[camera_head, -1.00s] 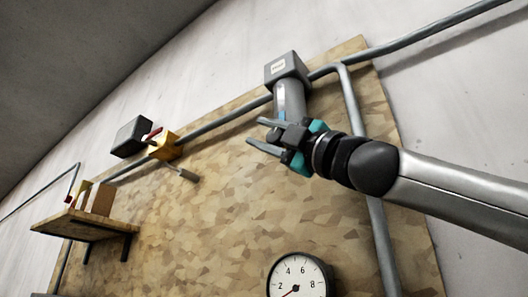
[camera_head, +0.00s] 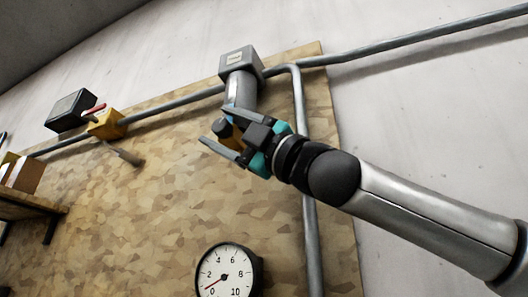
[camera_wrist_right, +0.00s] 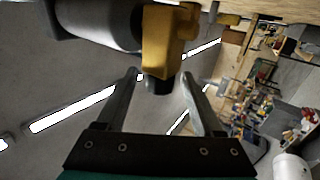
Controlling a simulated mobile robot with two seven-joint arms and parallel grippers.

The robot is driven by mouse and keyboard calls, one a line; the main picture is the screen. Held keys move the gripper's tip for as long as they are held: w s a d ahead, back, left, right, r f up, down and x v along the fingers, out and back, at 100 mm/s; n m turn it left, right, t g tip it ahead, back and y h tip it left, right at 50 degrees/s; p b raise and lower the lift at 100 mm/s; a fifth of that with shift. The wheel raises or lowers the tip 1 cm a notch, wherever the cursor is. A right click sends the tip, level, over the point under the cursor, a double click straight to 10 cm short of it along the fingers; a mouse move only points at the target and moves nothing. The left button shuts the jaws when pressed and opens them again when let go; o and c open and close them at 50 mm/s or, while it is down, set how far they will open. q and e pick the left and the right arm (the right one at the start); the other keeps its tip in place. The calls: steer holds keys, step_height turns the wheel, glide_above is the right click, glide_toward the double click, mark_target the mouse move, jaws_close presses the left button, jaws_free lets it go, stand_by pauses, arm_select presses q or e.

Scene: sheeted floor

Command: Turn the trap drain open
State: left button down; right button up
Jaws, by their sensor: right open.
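The trap is a grey cylinder (camera_head: 240,92) hanging under a grey box (camera_head: 239,62) on the pipe. At its lower end is the drain, a yellow body with a dark end (camera_head: 222,128), mostly covered by my gripper in the head view. In the right wrist view the yellow drain body (camera_wrist_right: 163,45) is upper centre, beside the grey cylinder (camera_wrist_right: 100,22). My right gripper (camera_head: 214,127) is open, its fingertips on either side of the drain's dark end. I cannot tell if they touch it. My left gripper is not in view.
A yellow valve (camera_head: 107,124) with a red handle and a dark box (camera_head: 71,110) sit further left on the pipe. A dial gauge (camera_head: 226,276) is below. A vertical pipe (camera_head: 306,170) runs behind my right arm. A shelf (camera_head: 30,203) is far left.

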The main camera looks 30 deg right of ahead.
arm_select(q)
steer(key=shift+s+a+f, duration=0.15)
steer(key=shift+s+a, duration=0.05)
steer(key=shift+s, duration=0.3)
arm_select(e)
steer(key=v, duration=1.1)
steer(key=shift+s+f, duration=0.15)
steer(key=shift+s, duration=0.1)
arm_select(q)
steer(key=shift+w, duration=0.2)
arm_select(e)
steer(key=shift+d, duration=0.15)
